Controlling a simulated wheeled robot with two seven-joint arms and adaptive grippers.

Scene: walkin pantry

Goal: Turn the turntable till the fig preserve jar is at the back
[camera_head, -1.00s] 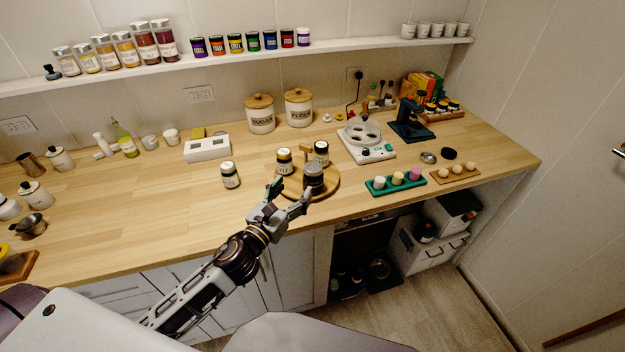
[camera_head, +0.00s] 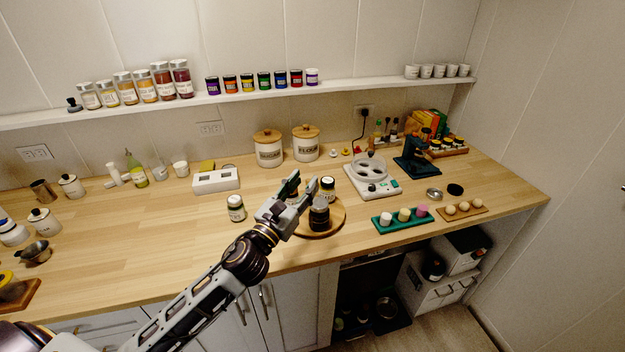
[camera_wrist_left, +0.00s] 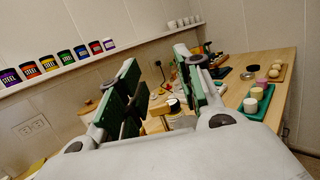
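The round wooden turntable (camera_head: 336,222) is on the counter near its front edge. A dark jar (camera_head: 319,215) stands at its front, and a dark jar with a white label and pale lid (camera_head: 327,189) stands at its back right. Another jar (camera_head: 292,188) at its left is mostly hidden behind my left gripper (camera_head: 301,184). I cannot read which jar is fig preserve. My left gripper is open over the turntable's left side, beside the jars. In the left wrist view its green-padded fingers (camera_wrist_left: 158,92) are apart; I cannot tell whether they touch anything.
A loose jar (camera_head: 236,208) stands left of the turntable. A green tray with small pots (camera_head: 403,226) is to the right, and a white scale-like device (camera_head: 372,182) is behind right. Sugar (camera_head: 268,150) and flour (camera_head: 306,146) canisters stand at the back.

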